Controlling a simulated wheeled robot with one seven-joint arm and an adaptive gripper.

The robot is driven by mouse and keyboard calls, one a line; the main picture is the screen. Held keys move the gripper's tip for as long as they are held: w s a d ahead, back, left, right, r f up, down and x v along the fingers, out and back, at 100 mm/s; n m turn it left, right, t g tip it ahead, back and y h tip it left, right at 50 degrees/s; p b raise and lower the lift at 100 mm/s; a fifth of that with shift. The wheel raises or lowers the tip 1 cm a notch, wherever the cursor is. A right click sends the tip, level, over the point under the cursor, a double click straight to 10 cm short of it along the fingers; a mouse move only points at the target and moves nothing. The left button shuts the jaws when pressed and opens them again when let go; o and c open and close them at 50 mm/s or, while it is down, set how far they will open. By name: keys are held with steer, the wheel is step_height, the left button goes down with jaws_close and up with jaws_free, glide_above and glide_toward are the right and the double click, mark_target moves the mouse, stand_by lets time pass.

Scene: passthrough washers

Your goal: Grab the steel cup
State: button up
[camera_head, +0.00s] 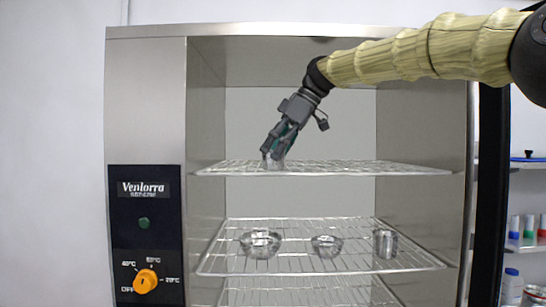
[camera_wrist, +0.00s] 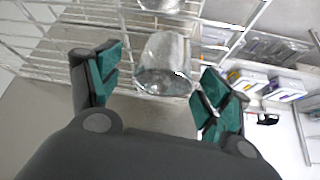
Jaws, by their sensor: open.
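A steel cup (camera_wrist: 166,66) with a shiny round rim stands on the upper wire rack (camera_head: 400,169). In the wrist view it lies between the two green-padded fingers of my gripper (camera_head: 271,154). The fingers are open, one on each side of the cup, with a visible gap to it on the left. In the head view the cup (camera_head: 274,165) is mostly hidden behind the fingers. I cannot tell whether either finger touches it.
The lower wire rack (camera_head: 300,268) holds two steel bowls, a wide one (camera_head: 260,243) and a smaller one (camera_head: 327,246), and another steel cup (camera_head: 385,243). Cabinet walls enclose the racks. A control panel with an orange knob (camera_head: 146,281) is at the left.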

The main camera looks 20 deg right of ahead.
steer(key=shift+w+a+f, duration=0.3)
steer(key=shift+a, duration=0.1)
steer(key=shift+s+f, duration=0.1)
steer(key=shift+s+d, duration=0.2)
steer(key=shift+s, duration=0.2)
steer(key=shift+w+a+f, duration=0.1)
steer(key=shift+w+a, duration=0.05)
steer(key=shift+w, duration=0.2)
steer(key=c, duration=1.1)
steer(key=shift+s, duration=0.25)
steer(key=shift+c, duration=0.2)
steer(key=shift+w+r, duration=0.2)
